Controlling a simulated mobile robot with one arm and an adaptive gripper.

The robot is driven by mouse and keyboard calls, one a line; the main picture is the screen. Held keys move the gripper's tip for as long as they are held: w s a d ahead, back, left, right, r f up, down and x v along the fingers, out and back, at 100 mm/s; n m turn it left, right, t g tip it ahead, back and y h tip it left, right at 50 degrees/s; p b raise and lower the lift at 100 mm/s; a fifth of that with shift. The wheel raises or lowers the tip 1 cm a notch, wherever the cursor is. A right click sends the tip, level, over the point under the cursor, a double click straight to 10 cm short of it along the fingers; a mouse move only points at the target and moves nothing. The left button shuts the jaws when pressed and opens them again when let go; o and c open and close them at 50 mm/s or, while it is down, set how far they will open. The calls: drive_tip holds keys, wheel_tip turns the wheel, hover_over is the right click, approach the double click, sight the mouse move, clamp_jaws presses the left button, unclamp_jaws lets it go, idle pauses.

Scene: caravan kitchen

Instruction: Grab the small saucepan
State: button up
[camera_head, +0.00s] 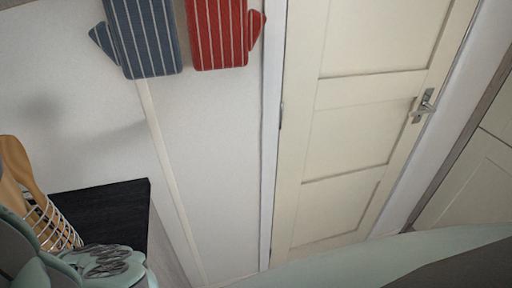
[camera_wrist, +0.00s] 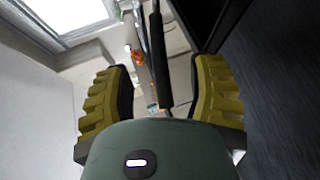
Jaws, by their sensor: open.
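My gripper (camera_wrist: 162,68) shows in the wrist view as two yellow-green ribbed fingers, one at left and one at right, spread wide apart. A slim dark bar (camera_wrist: 156,60), like a handle, shows upright in the picture between the fingers. I cannot tell whether it belongs to the small saucepan, or how far it is from the fingers. No pan body can be made out in either view. In the head view, mint-green parts of my arm fill the lower left corner, and the gripper fingers are not seen there.
A dark worktop (camera_head: 110,205) is at left in the head view, with wooden utensils (camera_head: 22,170) in a wire holder (camera_head: 52,228). Blue (camera_head: 145,38) and red (camera_head: 217,32) oven mitts hang on the wall. A closed cream door (camera_head: 350,130) and a cupboard (camera_head: 470,180) stand right.

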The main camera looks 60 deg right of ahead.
drive_tip(key=x, duration=0.2)
drive_tip(key=shift+a, duration=0.35)
drive_tip(key=shift+w+p+x, duration=0.2)
drive_tip(key=shift+p+x, duration=0.15)
drive_tip(key=shift+x, duration=0.7)
drive_tip(key=shift+w+p+x, duration=0.25)
drive_tip(key=shift+p+x, duration=0.1)
drive_tip(key=shift+x, duration=0.7)
drive_tip(key=shift+a+f, duration=0.2)
drive_tip(key=shift+a, duration=0.25)
drive_tip(key=shift+c, duration=0.2)
clamp_jaws()
